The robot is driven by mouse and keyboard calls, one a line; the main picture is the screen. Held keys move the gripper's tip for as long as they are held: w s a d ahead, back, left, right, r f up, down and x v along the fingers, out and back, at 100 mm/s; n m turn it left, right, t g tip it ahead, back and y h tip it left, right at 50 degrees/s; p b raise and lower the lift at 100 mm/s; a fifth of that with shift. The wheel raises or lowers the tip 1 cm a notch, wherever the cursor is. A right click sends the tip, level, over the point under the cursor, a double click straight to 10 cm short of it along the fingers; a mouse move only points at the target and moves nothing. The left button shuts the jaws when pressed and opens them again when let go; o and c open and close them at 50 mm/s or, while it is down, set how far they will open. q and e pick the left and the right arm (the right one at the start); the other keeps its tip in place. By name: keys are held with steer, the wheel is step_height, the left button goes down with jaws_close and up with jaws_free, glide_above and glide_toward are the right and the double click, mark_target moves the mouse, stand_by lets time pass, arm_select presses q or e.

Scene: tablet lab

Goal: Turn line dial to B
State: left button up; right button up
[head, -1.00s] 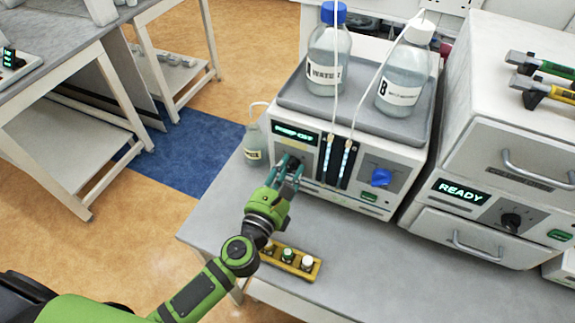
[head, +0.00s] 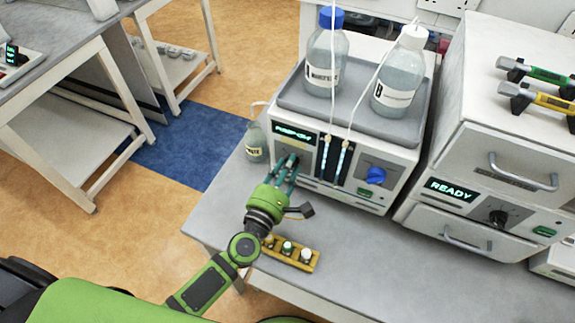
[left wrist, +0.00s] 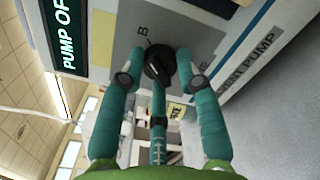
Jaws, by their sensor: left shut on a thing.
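The line dial is a round black knob (left wrist: 159,62) on the grey pump panel, with a letter B (left wrist: 142,30) printed beside it. My left gripper (left wrist: 162,70) has its teal fingers closed around the dial in the left wrist view. In the head view the left gripper (head: 287,167) reaches the lower left of the pump front (head: 400,160), and its fingers mostly hide the dial. A small light mark shows on the knob, but I cannot tell for sure which way it points. My right gripper is not in view.
The pump display (left wrist: 66,40) reads PUMP OFF. A blue knob (head: 375,176) sits farther right on the pump. Bottles stand on top, and a small waste bottle (head: 256,142) stands left. A yellow vial rack (head: 301,263) lies on the bench in front, close to my left arm.

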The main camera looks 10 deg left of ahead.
arm_select(q)
steer(key=shift+s+f+m, duration=0.1)
steer(key=shift+f+m, duration=0.15)
steer(key=shift+m, duration=0.05)
steer(key=o, duration=1.1)
steer(key=shift+o, duration=0.2)
steer(key=shift+a, duration=0.1)
steer(key=shift+r, duration=0.1)
steer(key=s+a, duration=0.2)
steer(key=s, duration=0.9)
steer(key=shift+s+a, duration=0.15)
steer(key=shift+s, duration=0.15)
